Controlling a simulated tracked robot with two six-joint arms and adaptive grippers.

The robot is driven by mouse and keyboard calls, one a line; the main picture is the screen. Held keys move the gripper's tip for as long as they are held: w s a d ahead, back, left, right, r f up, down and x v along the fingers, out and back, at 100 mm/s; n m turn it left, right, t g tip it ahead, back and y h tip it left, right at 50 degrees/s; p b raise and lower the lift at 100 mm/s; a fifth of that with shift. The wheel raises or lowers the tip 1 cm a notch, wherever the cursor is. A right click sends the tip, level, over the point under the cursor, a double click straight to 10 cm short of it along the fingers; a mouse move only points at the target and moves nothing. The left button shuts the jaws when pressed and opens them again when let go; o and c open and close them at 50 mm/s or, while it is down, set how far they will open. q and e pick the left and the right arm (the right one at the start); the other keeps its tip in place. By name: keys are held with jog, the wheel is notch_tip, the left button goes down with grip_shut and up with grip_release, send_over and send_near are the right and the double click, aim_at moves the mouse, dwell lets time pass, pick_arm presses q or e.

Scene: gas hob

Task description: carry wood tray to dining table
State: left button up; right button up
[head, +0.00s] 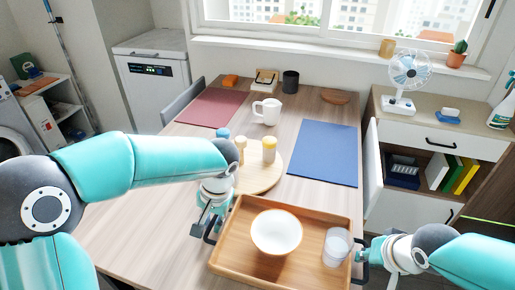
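The wood tray (230,262) is at the bottom centre of the head view, over the near part of the dining table (140,225). It looks level and carries a white bowl (277,232) and a clear glass (336,247) at its right side. My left gripper (209,230) is at the tray's left handle and looks shut on it. My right gripper (365,258) is at the right handle and also looks shut on it. I cannot tell whether the tray touches the tabletop.
A round wooden board (262,182) with several small jars stands just behind the tray. A red mat (211,107), a blue mat (323,152) and a white mug (267,111) lie further back. A cabinet (421,134) with a fan (408,75) stands at the right, its door open.

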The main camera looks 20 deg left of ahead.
pick_arm(q)
jog(key=shift+o, duration=1)
jog(key=shift+r, duration=0.1)
pick_arm(e)
jog(key=shift+o, duration=1)
jog(key=shift+r, duration=0.1)
pick_arm(q)
jog(key=shift+r, duration=0.1)
pick_arm(e)
jog(key=shift+r, duration=0.15)
pick_arm(q)
notch_tip(320, 180, up, 12)
jog(key=d, duration=0.2)
jog(key=shift+d+f, duration=0.15)
jog(key=shift+f, duration=0.1)
pick_arm(e)
jog(key=v, duration=1.1)
jog(key=shift+s+r, duration=0.15)
jog(key=shift+r, duration=0.1)
